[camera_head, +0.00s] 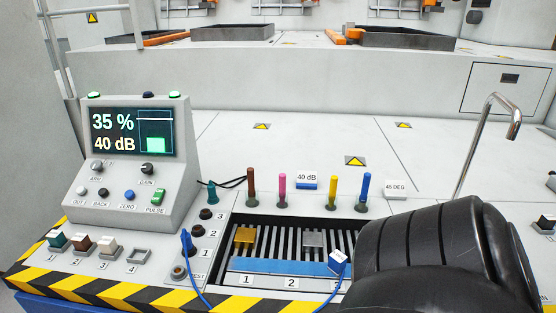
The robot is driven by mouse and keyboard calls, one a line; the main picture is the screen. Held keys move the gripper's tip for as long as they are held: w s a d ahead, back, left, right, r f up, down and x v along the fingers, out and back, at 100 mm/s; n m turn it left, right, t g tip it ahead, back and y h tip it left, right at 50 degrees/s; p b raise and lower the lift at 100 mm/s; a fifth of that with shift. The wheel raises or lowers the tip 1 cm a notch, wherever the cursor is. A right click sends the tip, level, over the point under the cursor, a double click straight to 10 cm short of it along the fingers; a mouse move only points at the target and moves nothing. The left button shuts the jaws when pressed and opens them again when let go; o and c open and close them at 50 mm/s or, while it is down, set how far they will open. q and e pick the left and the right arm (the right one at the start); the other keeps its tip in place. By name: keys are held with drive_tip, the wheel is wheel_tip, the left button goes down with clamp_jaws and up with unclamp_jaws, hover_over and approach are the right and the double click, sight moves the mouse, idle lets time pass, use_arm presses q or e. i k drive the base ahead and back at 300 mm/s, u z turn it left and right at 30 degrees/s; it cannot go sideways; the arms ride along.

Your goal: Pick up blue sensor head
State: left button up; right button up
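A small blue block with a white labelled top, which looks like the blue sensor head (339,261), sits at the right end of the blue strip (270,267) at the front of the slotted tray. A blue cable (196,279) runs from a blue plug beside socket 1, drops out at the bottom edge and seems to come back up to the block. Neither gripper shows in the head view. A large black rounded body (440,255) at the lower right stands close to the block's right side; I cannot tell whether it is part of my arm.
A console (132,160) reading 35 % and 40 dB stands at the left. Brown, pink, yellow and blue sticks (365,190) stand upright behind the tray. A bent metal tube (480,135) rises at the right. The white surface behind the sticks is mostly clear.

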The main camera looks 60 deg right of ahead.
sight(337, 262)
drive_tip(key=u, duration=0.8)
drive_tip(key=i, duration=1)
drive_tip(key=z, duration=3.1)
